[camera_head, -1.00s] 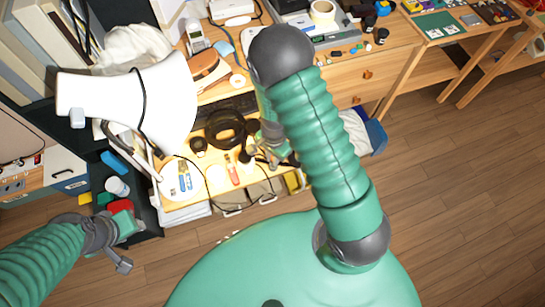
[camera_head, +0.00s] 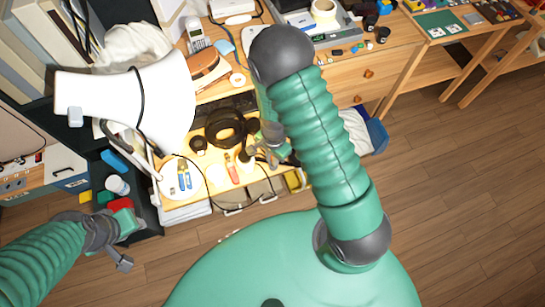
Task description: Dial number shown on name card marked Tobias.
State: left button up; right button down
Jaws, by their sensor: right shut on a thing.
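A white cordless phone handset (camera_head: 196,36) with a keypad stands at the back of the wooden desk. I cannot make out a name card marked Tobias or any number. My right gripper (camera_head: 254,158) is low over the desk's front part, right of the black headphones (camera_head: 226,128). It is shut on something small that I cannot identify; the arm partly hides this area. My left gripper (camera_head: 123,262) is at the lower left, away from the desk; its finger opening is unclear.
A large white lamp (camera_head: 165,95) covers the desk's left part. Pliers (camera_head: 184,175) and a red-handled tool (camera_head: 232,170) lie near the front edge. A dark keyboard (camera_head: 238,102) lies behind the headphones.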

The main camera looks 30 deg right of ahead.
jog(key=shift+f, duration=0.3)
jog(key=shift+r, duration=0.1)
jog(key=c, duration=1.3)
grip_release()
jog(key=shift+c, duration=0.2)
notch_tip(320, 180, up, 17)
jog(key=p, duration=0.4)
jog(key=shift+d, duration=0.2)
jog(key=shift+w, duration=0.1)
